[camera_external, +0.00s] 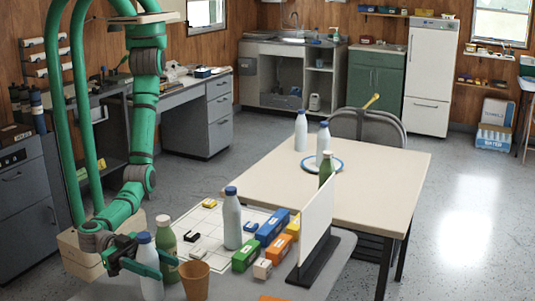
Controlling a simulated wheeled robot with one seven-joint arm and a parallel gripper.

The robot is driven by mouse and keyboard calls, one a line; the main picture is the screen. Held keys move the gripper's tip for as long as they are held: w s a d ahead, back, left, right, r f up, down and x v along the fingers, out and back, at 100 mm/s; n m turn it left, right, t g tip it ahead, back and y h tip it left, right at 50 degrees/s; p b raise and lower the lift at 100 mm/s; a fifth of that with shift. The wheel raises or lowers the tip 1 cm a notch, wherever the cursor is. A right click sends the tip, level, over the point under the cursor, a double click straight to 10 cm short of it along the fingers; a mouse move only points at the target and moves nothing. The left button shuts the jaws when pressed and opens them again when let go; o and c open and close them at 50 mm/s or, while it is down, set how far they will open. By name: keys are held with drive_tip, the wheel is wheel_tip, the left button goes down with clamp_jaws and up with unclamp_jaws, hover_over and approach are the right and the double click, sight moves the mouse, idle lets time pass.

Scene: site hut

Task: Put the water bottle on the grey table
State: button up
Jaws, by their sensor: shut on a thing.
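My gripper (143,262), green, is at the lower left, shut on a pale bottle with a blue cap (150,288). The bottle is upright; whether its base touches the surface below cannot be told. The near table (344,250) has a grey top. Similar pale blue-capped bottles stand elsewhere: one on the near table (232,222), one on the beige table (301,132), and one at a blue-rimmed plate (322,143). I cannot read a label that marks one as water. A green bottle (166,238) stands right beside the held bottle.
An orange-brown cup (195,283) stands just right of the held bottle. A white grid sheet (205,226), coloured blocks (272,228) and an upright white panel (316,222) occupy the near table. The beige table (385,180) behind has free room on its right.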

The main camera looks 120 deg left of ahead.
drive_tip(key=o, duration=1.4)
drive_tip(key=s, duration=1.2)
